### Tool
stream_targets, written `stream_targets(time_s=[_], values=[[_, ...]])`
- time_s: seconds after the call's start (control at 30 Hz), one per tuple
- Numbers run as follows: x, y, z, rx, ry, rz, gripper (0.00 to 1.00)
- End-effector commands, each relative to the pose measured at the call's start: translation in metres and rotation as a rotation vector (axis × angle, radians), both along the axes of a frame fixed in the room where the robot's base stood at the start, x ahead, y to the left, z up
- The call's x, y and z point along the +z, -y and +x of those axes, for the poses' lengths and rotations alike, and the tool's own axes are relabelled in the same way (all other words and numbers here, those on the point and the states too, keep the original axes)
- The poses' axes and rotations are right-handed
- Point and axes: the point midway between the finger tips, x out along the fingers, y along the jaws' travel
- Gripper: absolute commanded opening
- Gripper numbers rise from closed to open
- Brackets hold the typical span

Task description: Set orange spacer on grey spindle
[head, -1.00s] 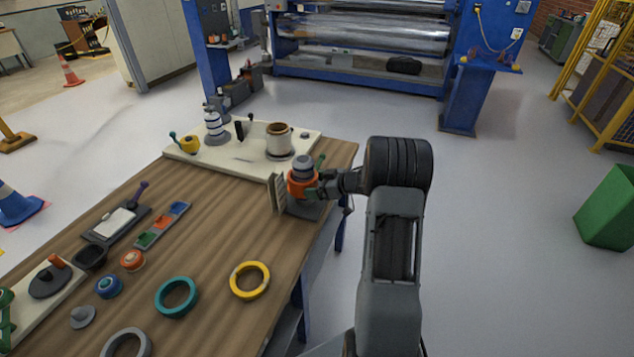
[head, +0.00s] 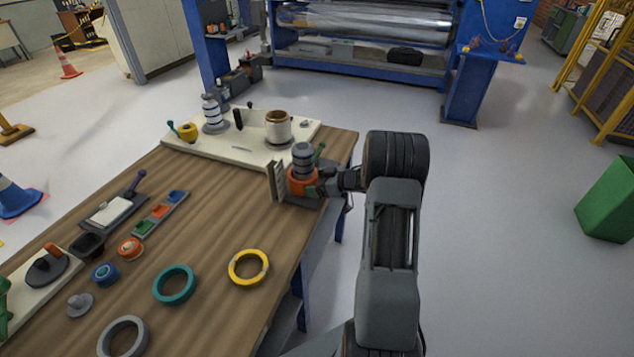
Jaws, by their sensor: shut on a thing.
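The orange spacer (head: 301,184) is around the lower part of the grey spindle (head: 303,155), at the right edge of the wooden table. The spindle's banded grey top stands upright out of the spacer. My gripper (head: 297,187) is shut on the spacer, with a flat grey finger at its left and the other finger at its right. My arm reaches in from the right. The spacer's underside and the spindle's base are mostly hidden, so I cannot tell whether the spacer rests on the base.
Yellow (head: 233,270), teal (head: 160,291) and grey (head: 103,343) rings lie in front. Bare wood lies between them and the spindle.

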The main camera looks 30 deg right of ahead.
Motion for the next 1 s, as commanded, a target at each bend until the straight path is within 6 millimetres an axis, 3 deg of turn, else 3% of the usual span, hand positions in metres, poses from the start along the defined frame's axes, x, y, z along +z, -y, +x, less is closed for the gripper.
stream_targets(time_s=[0.2,0.23,0.33,0.67,1.0], values=[[0.0,-0.001,0.0,0.001,0.001,0.0,0.57],[0.0,-0.001,0.0,0.001,0.001,0.0,0.89],[0.0,0.0,0.0,0.001,0.001,0.0,0.99],[0.002,0.003,-0.003,-0.001,0.0,0.0,1.0],[0.026,0.041,-0.047,-0.004,0.003,-0.002,1.0]])
